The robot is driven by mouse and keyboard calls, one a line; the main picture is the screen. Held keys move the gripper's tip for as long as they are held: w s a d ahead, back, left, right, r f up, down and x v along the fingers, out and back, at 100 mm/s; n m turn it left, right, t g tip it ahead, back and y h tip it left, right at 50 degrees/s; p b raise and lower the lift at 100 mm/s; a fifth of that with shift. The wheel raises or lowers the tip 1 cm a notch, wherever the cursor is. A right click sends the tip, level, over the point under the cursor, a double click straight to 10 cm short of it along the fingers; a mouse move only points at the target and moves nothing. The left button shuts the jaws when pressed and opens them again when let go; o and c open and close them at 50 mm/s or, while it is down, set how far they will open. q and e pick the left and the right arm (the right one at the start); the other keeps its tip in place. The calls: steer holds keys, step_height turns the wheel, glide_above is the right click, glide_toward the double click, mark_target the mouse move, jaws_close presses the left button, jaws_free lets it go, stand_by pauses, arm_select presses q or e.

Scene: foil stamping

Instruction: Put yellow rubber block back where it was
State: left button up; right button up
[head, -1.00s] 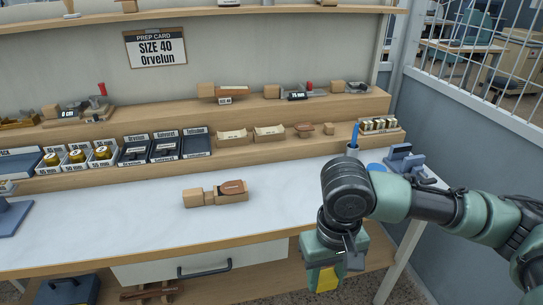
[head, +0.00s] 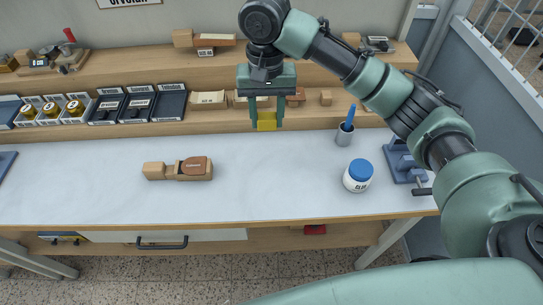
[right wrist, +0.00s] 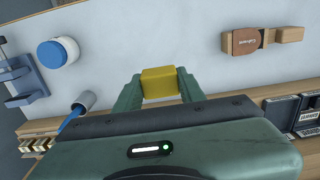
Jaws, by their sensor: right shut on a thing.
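The yellow rubber block (head: 267,121) is held between the fingers of my right gripper (head: 267,117), above the back part of the white bench top in the head view. In the right wrist view the yellow block (right wrist: 160,84) sits between the two green fingertips (right wrist: 160,88), with the white bench top beyond it. My right gripper is shut on it and points down, in front of the low shelf step. My left gripper is not in view.
A wooden piece with a brown leather part (head: 194,167) lies on the bench at left. A blue-lidded white jar (head: 357,175), a cup with a blue tool (head: 345,133) and a blue-grey stand (head: 401,160) are at right. Black trays (head: 138,104) line the shelf step (head: 215,128). The bench middle is clear.

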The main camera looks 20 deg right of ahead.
step_height(320, 180, down, 6)
steer(key=a, duration=0.1)
glide_above(266, 174)
step_height(266, 174, down, 8)
steer(key=shift+s+d+r+p, duration=0.1)
steer(key=shift+s+d+p, duration=0.05)
steer(key=shift+p, duration=0.15)
steer(key=shift+f, duration=0.7)
step_height(266, 174, down, 4)
steer(key=shift+f, duration=0.1)
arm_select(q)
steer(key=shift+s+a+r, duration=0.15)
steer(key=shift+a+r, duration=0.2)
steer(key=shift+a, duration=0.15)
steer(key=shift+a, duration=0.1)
arm_select(e)
steer(key=o, duration=1.2)
